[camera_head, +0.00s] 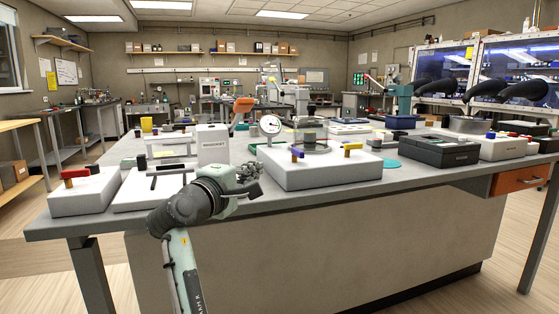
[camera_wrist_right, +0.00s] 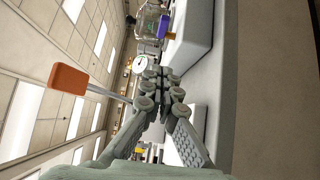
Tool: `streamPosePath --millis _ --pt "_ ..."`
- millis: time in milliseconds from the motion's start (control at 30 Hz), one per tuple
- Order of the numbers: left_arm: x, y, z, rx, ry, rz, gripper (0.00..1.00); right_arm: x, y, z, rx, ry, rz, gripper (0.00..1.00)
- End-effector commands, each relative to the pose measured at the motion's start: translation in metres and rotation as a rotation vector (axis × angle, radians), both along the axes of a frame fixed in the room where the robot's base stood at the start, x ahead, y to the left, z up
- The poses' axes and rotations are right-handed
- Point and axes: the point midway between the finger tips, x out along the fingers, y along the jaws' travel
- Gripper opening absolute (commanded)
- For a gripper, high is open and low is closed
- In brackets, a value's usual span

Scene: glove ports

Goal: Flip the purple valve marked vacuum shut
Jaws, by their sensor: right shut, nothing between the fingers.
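The purple valve handle (camera_head: 297,153) sits on the front left of a white box (camera_head: 330,174), by a clear jar (camera_head: 310,135) and a round gauge (camera_head: 270,125). I cannot read its marking. A yellow handle (camera_head: 352,147) stands on the same box to its right. My right gripper (camera_head: 250,174) is shut and empty, just left of the box and apart from the purple handle. In the right wrist view the shut fingers (camera_wrist_right: 160,74) show in the middle, with the purple handle (camera_wrist_right: 163,26) beyond them near the top. My left gripper is out of view.
A red-handled white box (camera_head: 84,190) stands at the bench's left. A white block (camera_head: 212,145) and an orange-handled lever (camera_head: 243,105) stand behind my right gripper. A dark case (camera_head: 438,150) is to the right. Bare bench top (camera_head: 420,180) lies right of the valve box.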

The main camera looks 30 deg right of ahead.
Motion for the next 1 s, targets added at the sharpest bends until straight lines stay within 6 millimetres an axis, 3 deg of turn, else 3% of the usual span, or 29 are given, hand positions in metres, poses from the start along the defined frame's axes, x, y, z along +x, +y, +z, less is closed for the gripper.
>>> streamPosePath --millis 167,533,733,1000 --pt "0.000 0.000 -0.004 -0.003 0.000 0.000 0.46 0.011 -0.018 0.002 -0.001 -0.001 -0.003 0.00" --pt "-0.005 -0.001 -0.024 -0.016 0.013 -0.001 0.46 0.054 -0.083 0.002 0.000 0.000 -0.003 0.00" --pt "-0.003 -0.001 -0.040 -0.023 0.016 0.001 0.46 0.048 -0.111 0.002 0.001 -0.002 -0.001 0.00" --pt "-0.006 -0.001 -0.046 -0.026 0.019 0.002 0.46 0.046 -0.122 0.000 0.002 -0.001 0.000 0.00"
